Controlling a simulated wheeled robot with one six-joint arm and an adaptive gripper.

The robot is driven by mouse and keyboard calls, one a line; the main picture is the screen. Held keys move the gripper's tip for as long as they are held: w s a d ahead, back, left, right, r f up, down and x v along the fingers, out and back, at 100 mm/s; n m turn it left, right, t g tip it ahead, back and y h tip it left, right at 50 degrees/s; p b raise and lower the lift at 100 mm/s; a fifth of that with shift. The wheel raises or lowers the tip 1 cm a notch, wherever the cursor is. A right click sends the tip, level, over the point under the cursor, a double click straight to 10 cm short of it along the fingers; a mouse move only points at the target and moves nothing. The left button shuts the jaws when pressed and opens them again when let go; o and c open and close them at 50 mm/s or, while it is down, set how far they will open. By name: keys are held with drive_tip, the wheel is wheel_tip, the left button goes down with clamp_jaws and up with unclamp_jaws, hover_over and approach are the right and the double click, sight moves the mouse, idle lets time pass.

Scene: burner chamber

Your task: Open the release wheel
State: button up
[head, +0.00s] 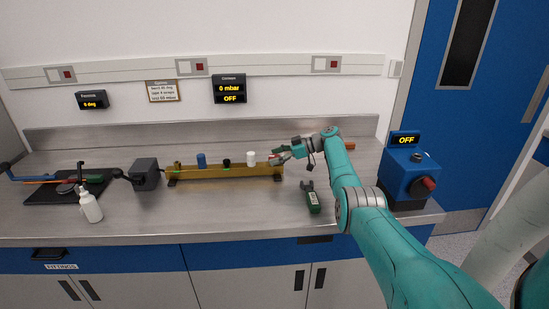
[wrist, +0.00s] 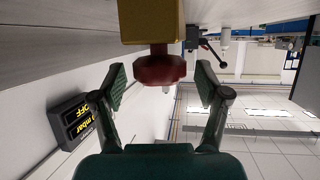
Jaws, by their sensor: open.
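The release wheel appears to be the dark red, lobed wheel (wrist: 159,70) on a short stem at the end of a yellow block, in the wrist view. My gripper (wrist: 160,86) is open, with one finger on each side of the wheel and a visible gap to both. The wheel lies between or just beyond the fingertips; I cannot tell the depth. In the head view my gripper (head: 277,154) is at the right end of the yellow bar (head: 220,172). The wheel cannot be made out clearly there.
A blue box with a red knob (head: 427,184) stands at the right end. A wall display (head: 229,90) reads 0 mbar, OFF. A white bottle (head: 90,207) stands at left. The front bench is mostly clear.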

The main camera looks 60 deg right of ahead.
drive_tip(key=v, duration=0.7)
idle(0.5)
